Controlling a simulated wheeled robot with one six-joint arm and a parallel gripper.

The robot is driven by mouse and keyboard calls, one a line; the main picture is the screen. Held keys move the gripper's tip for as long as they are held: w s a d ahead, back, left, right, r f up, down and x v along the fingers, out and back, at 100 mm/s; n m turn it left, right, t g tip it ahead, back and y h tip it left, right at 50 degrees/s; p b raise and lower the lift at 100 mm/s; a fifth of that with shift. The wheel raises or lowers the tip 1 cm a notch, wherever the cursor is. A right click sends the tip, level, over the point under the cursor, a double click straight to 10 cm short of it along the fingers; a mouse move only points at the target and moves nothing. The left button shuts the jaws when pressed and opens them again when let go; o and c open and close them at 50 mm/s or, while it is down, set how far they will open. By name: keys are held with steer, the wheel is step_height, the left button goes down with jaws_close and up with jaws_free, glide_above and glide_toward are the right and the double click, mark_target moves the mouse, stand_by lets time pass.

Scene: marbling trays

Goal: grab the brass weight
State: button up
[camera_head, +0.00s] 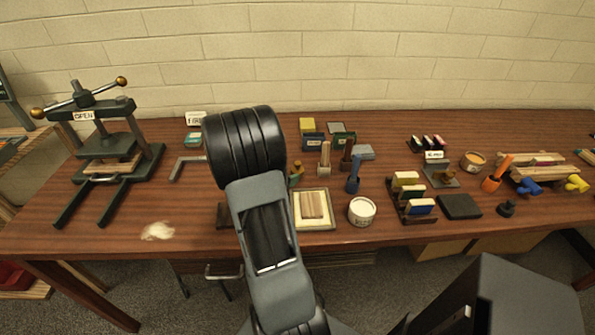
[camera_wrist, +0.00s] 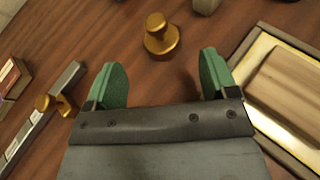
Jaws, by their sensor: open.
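The brass weight (camera_wrist: 161,40) stands upright on the wooden table in the wrist view, with a round knob on top of a wider body. It is just beyond my gripper (camera_wrist: 162,66), near the middle of the gap between the fingertips. My gripper's two green-padded fingers are wide apart with nothing between them. In the head view my arm hides most of the gripper, and a small brass and green patch beside the arm is too small to tell apart.
A framed tray (camera_head: 330,221) with a wooden block (camera_head: 312,205) lies close on the right of my gripper. A metal bar with a brass clamp (camera_wrist: 46,103) lies on its left. A white tub (camera_head: 361,211) and a blue-handled tool (camera_head: 353,178) stand further right. A press (camera_head: 113,150) stands far left.

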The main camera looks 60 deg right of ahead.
mark_target(297, 167)
steer(key=shift+p+x, duration=0.35)
steer(key=shift+x, duration=2.5)
steer(key=shift+s+r, duration=0.1)
steer(key=shift+r, duration=0.05)
steer(key=shift+c, duration=0.4)
steer(key=c, duration=1.2)
steer(key=shift+c, duration=0.2)
steer(key=shift+r, duration=0.15)
